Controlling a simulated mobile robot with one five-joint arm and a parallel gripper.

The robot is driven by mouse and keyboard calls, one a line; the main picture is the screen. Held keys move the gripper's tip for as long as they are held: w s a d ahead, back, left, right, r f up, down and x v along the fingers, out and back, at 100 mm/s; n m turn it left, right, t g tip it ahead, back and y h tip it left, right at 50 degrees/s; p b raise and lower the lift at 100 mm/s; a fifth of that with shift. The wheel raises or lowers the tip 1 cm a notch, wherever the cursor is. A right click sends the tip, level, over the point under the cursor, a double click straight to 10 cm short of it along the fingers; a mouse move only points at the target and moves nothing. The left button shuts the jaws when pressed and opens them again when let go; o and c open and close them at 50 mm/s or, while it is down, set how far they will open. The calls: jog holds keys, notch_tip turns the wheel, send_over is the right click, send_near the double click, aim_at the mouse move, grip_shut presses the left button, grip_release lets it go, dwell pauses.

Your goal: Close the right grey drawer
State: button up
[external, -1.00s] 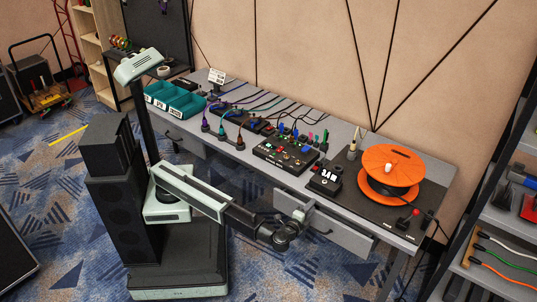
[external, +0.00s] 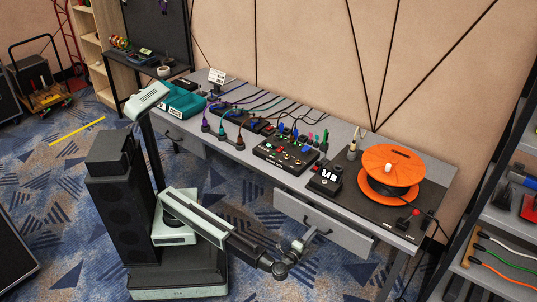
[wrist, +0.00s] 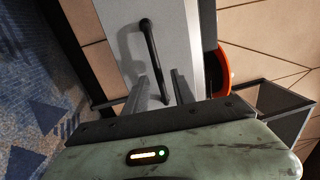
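The right grey drawer (external: 330,224) is under the right half of the grey desk, with a dark bar handle (external: 318,232) on its front. No drawer interior shows, and I cannot tell how far its front stands out from the desk. My gripper (external: 301,243) is in front of the drawer, near the handle. In the wrist view, the pale grey drawer front (wrist: 175,45) fills the top middle. The black handle (wrist: 151,50) runs down it, its lower end between the two spread fingers of my gripper (wrist: 163,88). Contact with the handle is unclear.
A left drawer (external: 184,137) is under the desk's other end. A metal shelf (external: 490,240) stands at the right. Carpet is open in front.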

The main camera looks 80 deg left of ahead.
jog(key=shift+x, duration=1.4)
grip_shut()
